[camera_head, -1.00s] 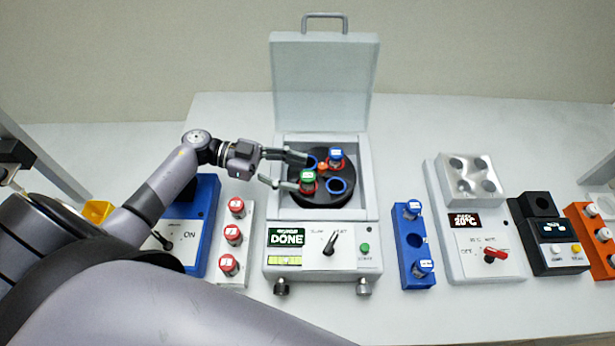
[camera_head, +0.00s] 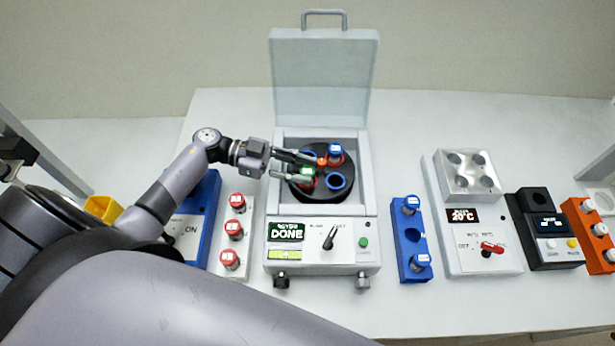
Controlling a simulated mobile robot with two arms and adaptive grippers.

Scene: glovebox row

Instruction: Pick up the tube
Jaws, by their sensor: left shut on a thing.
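A green-capped tube (camera_head: 306,174) sits in the front-left slot of the black rotor (camera_head: 322,194) in the open centrifuge (camera_head: 368,170). My left gripper (camera_head: 311,169) reaches in from the left and is shut on this tube, one finger behind the cap and one in front. The tube's body is hidden in the rotor. A blue-capped tube (camera_head: 335,151) stands in the back-right slot. A blue-ringed slot (camera_head: 337,181) at the front right is empty. My right gripper is not in view.
The centrifuge lid (camera_head: 322,80) stands upright behind; its display (camera_head: 286,231) reads DONE. A white rack (camera_head: 249,240) of red-capped tubes stands left. A blue rack (camera_head: 400,245) with two tubes stands right. Farther right are a heater (camera_head: 450,230), a black device (camera_head: 545,230) and an orange rack (camera_head: 578,225).

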